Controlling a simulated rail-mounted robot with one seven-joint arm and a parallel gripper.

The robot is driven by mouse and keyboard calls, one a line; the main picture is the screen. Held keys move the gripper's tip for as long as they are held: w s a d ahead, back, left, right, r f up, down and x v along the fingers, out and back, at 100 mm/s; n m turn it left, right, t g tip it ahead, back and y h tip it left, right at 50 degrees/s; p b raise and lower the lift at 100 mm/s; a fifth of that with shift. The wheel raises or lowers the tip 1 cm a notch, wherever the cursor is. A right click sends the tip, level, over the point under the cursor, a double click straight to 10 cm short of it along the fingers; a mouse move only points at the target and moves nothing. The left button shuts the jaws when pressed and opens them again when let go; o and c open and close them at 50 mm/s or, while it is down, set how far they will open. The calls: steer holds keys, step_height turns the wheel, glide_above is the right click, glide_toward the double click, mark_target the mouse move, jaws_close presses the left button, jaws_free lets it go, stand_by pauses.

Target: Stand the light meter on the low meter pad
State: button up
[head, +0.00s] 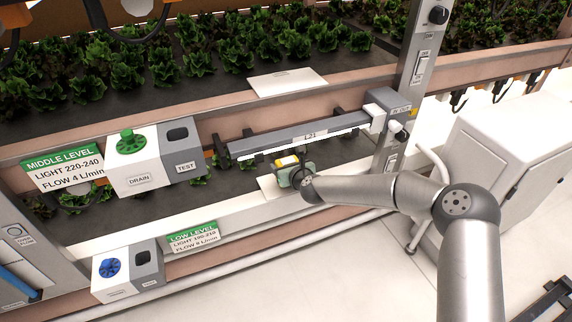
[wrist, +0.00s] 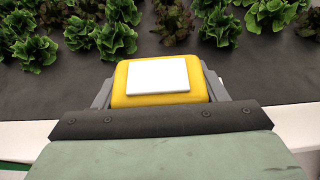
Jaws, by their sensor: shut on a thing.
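The light meter is a yellow block with a white face; it shows in the wrist view (wrist: 125,97) and as a small yellow patch in the head view (head: 288,160). My gripper (head: 287,165) is shut on it, with a grey finger on each side in the wrist view (wrist: 160,88). The low meter pad (head: 268,187) is a pale plate on the front edge of the low level, partly hidden behind my gripper. The meter is at or just above the pad; I cannot tell if they touch. The meter's lower part is hidden.
The light bar marked L21 (head: 300,137) runs just above and behind my gripper. Another pale plate (head: 287,82) lies on the middle level. Lettuces (wrist: 118,40) stand on the dark tray ahead. Drain boxes (head: 132,165) are at left, an upright post (head: 408,70) at right.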

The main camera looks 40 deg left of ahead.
mark_target(286, 158)
steer(key=o, duration=1.2)
steer(key=shift+f, duration=0.1)
steer(key=shift+r+p, duration=1.3)
steer(key=shift+r, duration=1.25)
